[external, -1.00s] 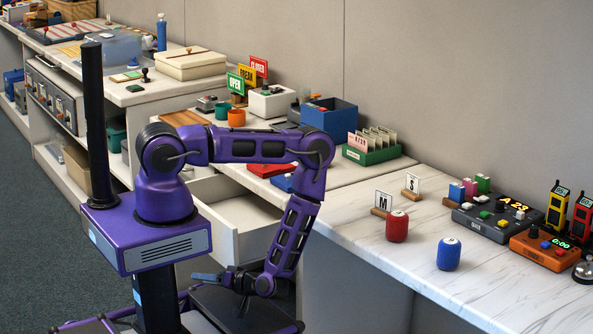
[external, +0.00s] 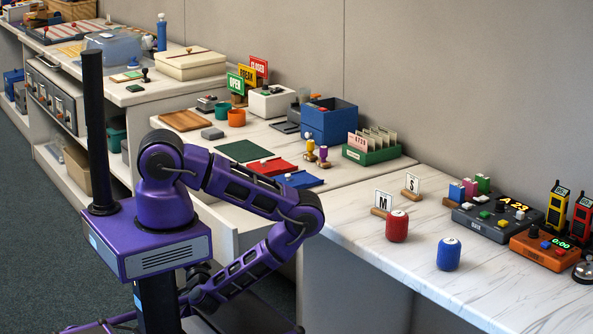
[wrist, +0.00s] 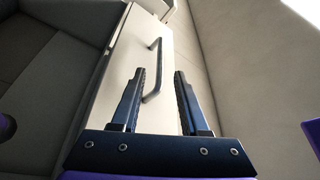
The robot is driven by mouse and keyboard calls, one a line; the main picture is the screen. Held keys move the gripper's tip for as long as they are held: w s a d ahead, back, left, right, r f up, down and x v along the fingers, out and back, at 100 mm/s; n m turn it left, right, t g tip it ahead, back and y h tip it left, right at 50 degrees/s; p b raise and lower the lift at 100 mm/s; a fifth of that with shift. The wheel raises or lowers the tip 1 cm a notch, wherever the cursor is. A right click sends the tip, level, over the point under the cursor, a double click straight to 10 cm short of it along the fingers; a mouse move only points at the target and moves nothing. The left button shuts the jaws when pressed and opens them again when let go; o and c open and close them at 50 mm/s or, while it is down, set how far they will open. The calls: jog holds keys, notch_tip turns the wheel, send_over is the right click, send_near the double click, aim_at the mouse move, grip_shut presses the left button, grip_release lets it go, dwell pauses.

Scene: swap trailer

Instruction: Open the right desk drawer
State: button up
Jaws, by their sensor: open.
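In the external view a pale desk drawer (external: 227,219) stands pulled out below the middle desktop, its inside partly hidden by my arm. In the wrist view a pale drawer front (wrist: 128,62) carries a dark bar handle (wrist: 157,72). I cannot tell for sure whether this front belongs to that pulled-out drawer. My gripper (wrist: 160,73) is open and empty, its two dark fingers apart. The handle appears between and just ahead of the fingertips; contact cannot be told. In the external view the fingers are hidden behind my own body.
The middle desktop holds red and blue trays (external: 272,167), a green mat (external: 245,151) and a blue box (external: 329,121). The right desktop (external: 400,262) holds a red can (external: 397,227), a blue can (external: 449,254) and several devices. The floor at the left is clear.

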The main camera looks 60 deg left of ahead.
jog(key=x, duration=0.9)
grip_shut()
jog(key=shift+s, duration=0.1)
dwell(1.1)
